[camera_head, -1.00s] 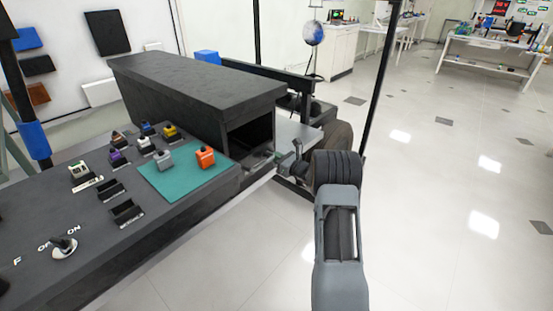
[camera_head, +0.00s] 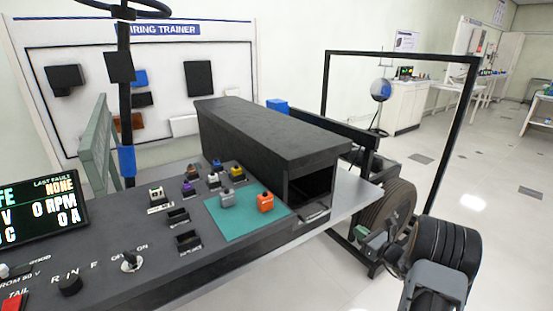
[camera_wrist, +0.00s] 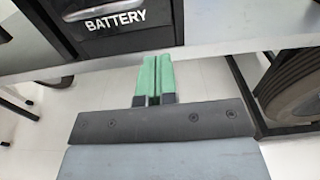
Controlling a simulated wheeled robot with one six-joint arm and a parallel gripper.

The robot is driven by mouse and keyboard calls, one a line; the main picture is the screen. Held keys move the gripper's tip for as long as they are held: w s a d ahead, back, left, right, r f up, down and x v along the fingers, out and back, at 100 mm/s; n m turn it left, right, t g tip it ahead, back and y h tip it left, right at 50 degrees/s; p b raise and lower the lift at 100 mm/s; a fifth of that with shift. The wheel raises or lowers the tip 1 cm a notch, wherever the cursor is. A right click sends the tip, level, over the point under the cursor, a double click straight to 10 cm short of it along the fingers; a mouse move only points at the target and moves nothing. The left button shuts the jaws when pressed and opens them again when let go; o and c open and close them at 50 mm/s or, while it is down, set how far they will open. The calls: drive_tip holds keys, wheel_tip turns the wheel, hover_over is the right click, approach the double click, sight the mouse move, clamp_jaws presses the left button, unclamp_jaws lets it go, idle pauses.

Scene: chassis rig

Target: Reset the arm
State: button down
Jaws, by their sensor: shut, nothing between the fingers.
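My gripper (camera_wrist: 156,62) shows in the wrist view with its two green fingers together and nothing between them. It is just below a pale rail (camera_wrist: 215,48) at the edge of the rig, near a black box labelled BATTERY (camera_wrist: 115,22). In the head view my arm (camera_head: 435,285) is at the lower right, beside the rig's wheel (camera_head: 388,212) and in front of it. The fingers are small there.
The console (camera_head: 100,240) fills the left, with a teal mat (camera_head: 228,222) bearing a grey block (camera_head: 227,200) and an orange block (camera_head: 265,203). A long black housing (camera_head: 265,135) stands behind. A black frame (camera_head: 400,57) rises at the right. Floor is clear at far right.

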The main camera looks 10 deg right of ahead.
drive_tip(key=s+a+f+n+g+y, duration=0.2)
drive_tip(key=s+a+f+n+g, duration=0.2)
drive_tip(key=s+a+n+g, duration=0.15)
drive_tip(key=s+a+r+n+g+h+p, duration=0.2)
drive_tip(key=s+a+r+n+g+p, duration=0.5)
drive_tip(key=s+a+r+n+g, duration=0.4)
drive_tip(key=s+a+r+n+t+h+p, duration=0.1)
drive_tip(key=s+r+n+h+p, duration=0.1)
drive_tip(key=r, duration=0.6)
drive_tip(key=s+a+r+n+t+h+p, duration=0.1)
drive_tip(key=s+a+r+n+h+p, duration=0.1)
drive_tip(key=r+n+p, duration=0.5)
drive_tip(key=s+a+r+n+t+h+p, duration=0.1)
drive_tip(key=s+r+n+p, duration=0.4)
drive_tip(key=r, duration=0.6)
drive_tip(key=a+h+p, duration=0.1)
drive_tip(key=h+p, duration=0.1)
drive_tip(key=shift+a+t+h, duration=0.25)
drive_tip(key=shift+t+h, duration=0.05)
drive_tip(key=shift+t, duration=0.05)
drive_tip(key=shift+s+r, duration=0.1)
drive_tip(key=shift+r, duration=0.05)
